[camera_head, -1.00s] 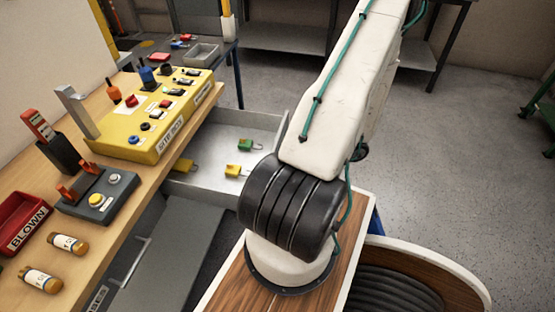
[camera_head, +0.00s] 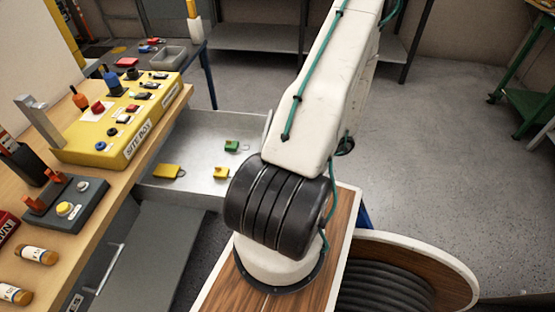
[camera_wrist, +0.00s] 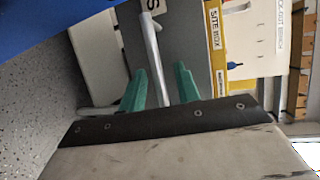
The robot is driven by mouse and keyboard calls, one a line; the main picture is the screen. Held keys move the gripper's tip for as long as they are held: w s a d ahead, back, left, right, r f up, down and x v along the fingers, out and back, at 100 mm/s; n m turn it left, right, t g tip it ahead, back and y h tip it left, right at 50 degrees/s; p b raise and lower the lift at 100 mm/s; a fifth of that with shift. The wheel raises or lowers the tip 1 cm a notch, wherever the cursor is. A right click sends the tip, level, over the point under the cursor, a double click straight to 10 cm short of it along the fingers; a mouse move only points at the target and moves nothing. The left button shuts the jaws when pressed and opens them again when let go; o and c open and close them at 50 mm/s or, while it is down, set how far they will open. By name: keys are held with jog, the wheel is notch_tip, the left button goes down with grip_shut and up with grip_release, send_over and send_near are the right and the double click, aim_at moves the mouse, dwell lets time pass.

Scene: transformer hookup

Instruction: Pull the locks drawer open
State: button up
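The locks drawer (camera_head: 190,140) stands open under the bench in the head view, with its pale inside showing. A green lock (camera_head: 231,146) and two yellow ones (camera_head: 168,171) (camera_head: 221,173) lie in it. Its front and handle are hidden behind my arm there. My gripper is hidden in the head view.
The wooden bench carries a yellow site box (camera_head: 115,125) and a grey switch box (camera_head: 70,205). A lower grey drawer (camera_head: 150,260) sits below the open one. A cable reel (camera_head: 430,270) stands at lower right. Grey floor (camera_head: 420,130) beyond my arm is clear.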

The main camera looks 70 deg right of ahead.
jog(key=shift+s, duration=0.1)
jog(key=v, duration=0.7)
jog(key=shift+s+d, duration=0.2)
dwell(0.5)
